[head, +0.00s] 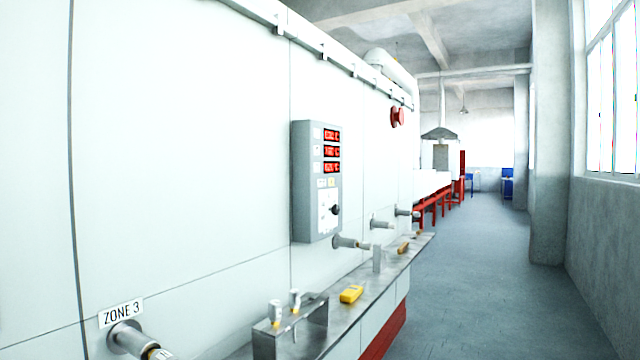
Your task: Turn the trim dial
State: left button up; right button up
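A grey control box (317,181) is mounted on the white wall panel near the middle of the head view. Three red digital displays (332,151) are stacked on its upper face. Below them, a small black dial (335,210) sits on a pale plate on the lower face; I take it for the trim dial. Its exact pointer setting is too small to read. Neither of my grippers shows in the head view, so nothing is seen touching the dial.
A metal ledge (372,290) runs below the box, carrying a yellow device (351,294) and a metal rack (290,330). Pipe stubs (345,242) stick out of the wall. A "ZONE 3" label (121,312) is at lower left. The grey floor (490,290) at right is clear.

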aim_at(335, 209)
jog(key=i+l+u, duration=0.1)
jog(key=u, duration=0.3)
jog(key=i+l+u, duration=0.1)
jog(key=u, duration=0.25)
jog(key=i+l+u, duration=0.15)
jog(key=l, duration=0.15)
jog(key=i+l+u, duration=0.1)
jog(key=l, duration=0.15)
jog(key=i+l+u, duration=0.15)
jog(key=l, duration=0.15)
